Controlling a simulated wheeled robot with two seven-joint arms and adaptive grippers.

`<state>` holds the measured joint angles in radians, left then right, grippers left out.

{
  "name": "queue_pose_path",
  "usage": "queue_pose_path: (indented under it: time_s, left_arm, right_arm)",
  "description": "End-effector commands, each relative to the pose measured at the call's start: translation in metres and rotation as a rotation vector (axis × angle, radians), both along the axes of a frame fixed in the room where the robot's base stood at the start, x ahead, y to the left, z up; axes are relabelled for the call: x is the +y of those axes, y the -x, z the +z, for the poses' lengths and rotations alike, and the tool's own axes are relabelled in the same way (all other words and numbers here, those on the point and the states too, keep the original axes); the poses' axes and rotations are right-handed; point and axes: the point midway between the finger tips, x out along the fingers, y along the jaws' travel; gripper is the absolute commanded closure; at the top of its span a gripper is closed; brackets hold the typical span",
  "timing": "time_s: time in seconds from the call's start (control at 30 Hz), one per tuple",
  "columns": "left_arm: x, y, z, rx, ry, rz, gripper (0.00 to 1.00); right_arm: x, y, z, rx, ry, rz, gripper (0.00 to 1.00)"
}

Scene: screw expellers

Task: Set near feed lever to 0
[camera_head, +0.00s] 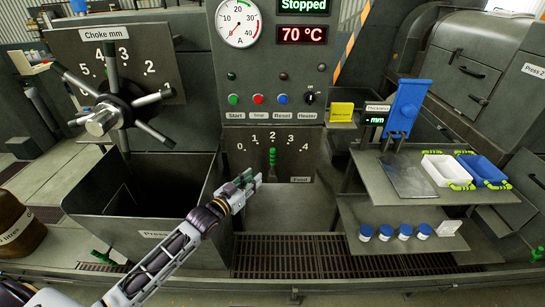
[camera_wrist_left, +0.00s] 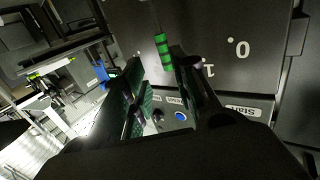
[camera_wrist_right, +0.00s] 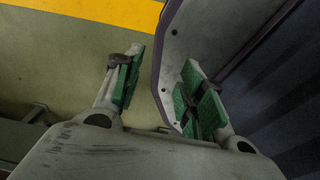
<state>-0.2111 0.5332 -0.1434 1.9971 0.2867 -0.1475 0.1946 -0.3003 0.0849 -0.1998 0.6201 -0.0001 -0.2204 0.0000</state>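The near feed lever has a green handle (camera_head: 272,157) and stands upright on the grey panel, pointing at the 2 of a 0-to-4 scale (camera_head: 272,137). My left gripper (camera_head: 250,182) is just left of and below the handle in the head view. In the left wrist view, the left gripper (camera_wrist_left: 158,63) is open, and the green handle (camera_wrist_left: 163,52) shows beyond the gap between its fingertips, not gripped. My right gripper (camera_wrist_right: 163,62) is open and empty in the right wrist view, over a floor and a curved grey part. It does not show in the head view.
A choke wheel with several spokes (camera_head: 112,112) is left of the lever, above an open grey bin (camera_head: 150,235). Start, Stop, Reset and Heater controls (camera_head: 270,99) sit above the scale. A shelf (camera_head: 365,175) with trays (camera_head: 445,168) is at right.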

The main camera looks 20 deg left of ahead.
Motion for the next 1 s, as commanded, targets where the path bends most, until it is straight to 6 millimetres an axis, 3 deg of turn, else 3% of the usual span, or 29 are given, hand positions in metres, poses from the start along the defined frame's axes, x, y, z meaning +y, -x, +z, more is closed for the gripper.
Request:
queue_pose_path:
  time_s: [0.37, 0.67, 1.0]
  left_arm:
    - [0.005, -0.005, 0.011, -0.049, 0.017, -0.009, 0.72]
    - [0.005, -0.007, 0.011, -0.048, 0.016, -0.008, 0.72]
    - [0.000, -0.022, 0.012, -0.048, 0.016, -0.008, 0.72]
  right_arm:
    - [0.010, 0.000, 0.000, 0.000, -0.011, -0.004, 0.60]
    - [0.008, 0.000, 0.000, 0.000, -0.009, -0.003, 0.60]
    - [0.002, 0.000, 0.002, -0.001, -0.002, -0.001, 0.60]
